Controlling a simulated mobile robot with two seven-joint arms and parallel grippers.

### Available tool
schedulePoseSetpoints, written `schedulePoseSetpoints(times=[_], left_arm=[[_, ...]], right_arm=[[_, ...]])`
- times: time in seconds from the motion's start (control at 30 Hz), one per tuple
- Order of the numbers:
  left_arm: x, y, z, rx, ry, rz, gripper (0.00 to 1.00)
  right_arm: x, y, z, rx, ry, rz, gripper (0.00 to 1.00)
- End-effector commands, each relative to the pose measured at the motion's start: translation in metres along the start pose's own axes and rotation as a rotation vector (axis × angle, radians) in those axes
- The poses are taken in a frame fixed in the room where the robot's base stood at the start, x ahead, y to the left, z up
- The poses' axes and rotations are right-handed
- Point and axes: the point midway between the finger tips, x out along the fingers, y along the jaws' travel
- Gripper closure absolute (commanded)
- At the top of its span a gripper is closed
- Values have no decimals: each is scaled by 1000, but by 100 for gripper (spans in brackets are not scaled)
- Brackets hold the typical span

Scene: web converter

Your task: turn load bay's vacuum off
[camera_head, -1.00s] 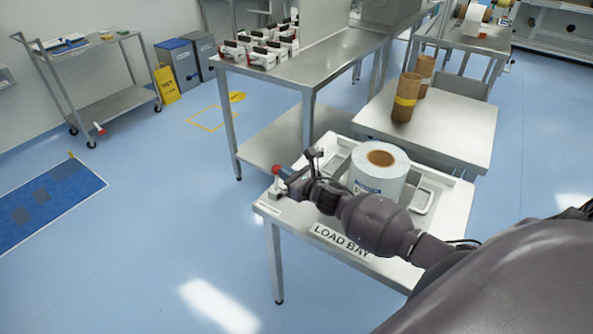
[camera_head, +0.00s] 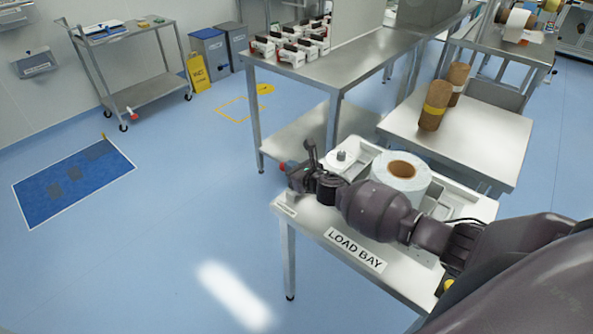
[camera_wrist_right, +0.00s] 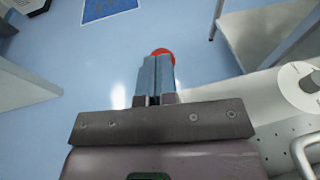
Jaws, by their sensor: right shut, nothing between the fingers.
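The load bay is a white-topped table with a "LOAD BAY" label (camera_head: 355,250). A red knob (camera_head: 283,166) stands above its left corner. It also shows in the right wrist view (camera_wrist_right: 163,52), just beyond my fingertips. My right gripper (camera_head: 292,174) is at the knob, its fingers shut with nothing between them. In the wrist view the fingers (camera_wrist_right: 155,78) lie together and overlap the knob's near side; I cannot tell if they touch it. The gripper hides most of the knob's stem. My left gripper is not in view.
A large roll with a brown core (camera_head: 404,182) and a white disc (camera_head: 343,159) sit on the load bay behind my forearm. A steel bench (camera_head: 345,72) and a side table with cardboard cores (camera_head: 433,106) stand behind.

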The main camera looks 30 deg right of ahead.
Motion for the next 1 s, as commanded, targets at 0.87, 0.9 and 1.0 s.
schedulePoseSetpoints(times=[0.87,0.9,1.0], left_arm=[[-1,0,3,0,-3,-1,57],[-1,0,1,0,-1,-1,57],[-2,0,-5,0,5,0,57]], right_arm=[[8,0,10,2,-10,0,100],[8,-1,11,3,-10,0,100],[6,-5,15,1,-10,1,100]])
